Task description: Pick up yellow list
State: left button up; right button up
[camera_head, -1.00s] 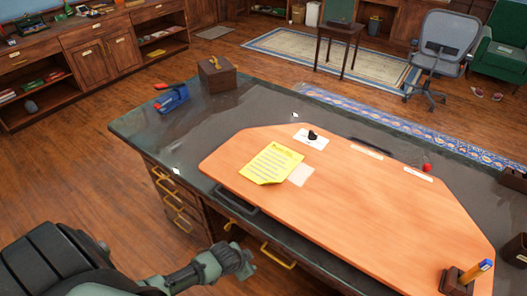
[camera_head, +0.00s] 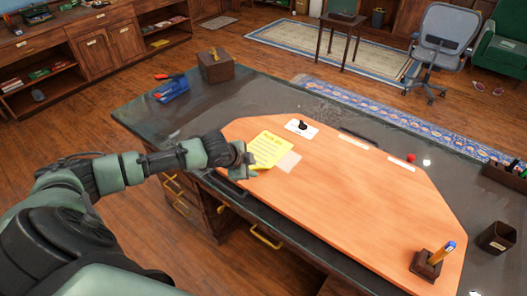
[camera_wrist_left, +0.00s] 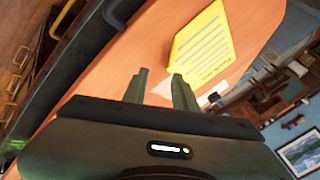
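The yellow list (camera_head: 269,148) is a sheet with printed lines, lying on the orange desk board (camera_head: 340,205) near its left end. My left gripper (camera_head: 250,160) is at the left edge of the list in the head view. In the left wrist view the list (camera_wrist_left: 204,47) lies beyond the fingertips of my left gripper (camera_wrist_left: 158,76). The two fingers are apart with nothing between them, and a gap shows between them and the list. My right gripper is in neither view.
A pale paper square (camera_head: 288,162) lies beside the list. A white card with a black knob (camera_head: 301,128) is behind it. A wooden box (camera_head: 215,66) and blue object (camera_head: 171,91) stand at the back left. A pen holder (camera_head: 427,264) is at front right; the board's middle is clear.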

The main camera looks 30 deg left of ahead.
aim_at(260, 168)
pick_arm(q)
jog(key=shift+w+a+f+p, duration=0.15)
jog(key=shift+w+a+f, duration=0.15)
jog(key=shift+w+a, duration=0.15)
jog(key=shift+w+a+f+p, duration=0.15)
jog(key=shift+w+a+f, duration=0.15)
jog(key=shift+w, duration=0.25)
jog(key=x, duration=0.1)
jog(key=p+x, duration=0.1)
jog(key=x, duration=0.2)
jog(key=shift+w+d+f+p, duration=0.1)
jog(key=shift+w+d+p, duration=0.2)
jog(key=shift+w+p, duration=0.1)
jog(key=shift+w+f, duration=0.15)
jog(key=shift+f, duration=0.2)
grip_shut()
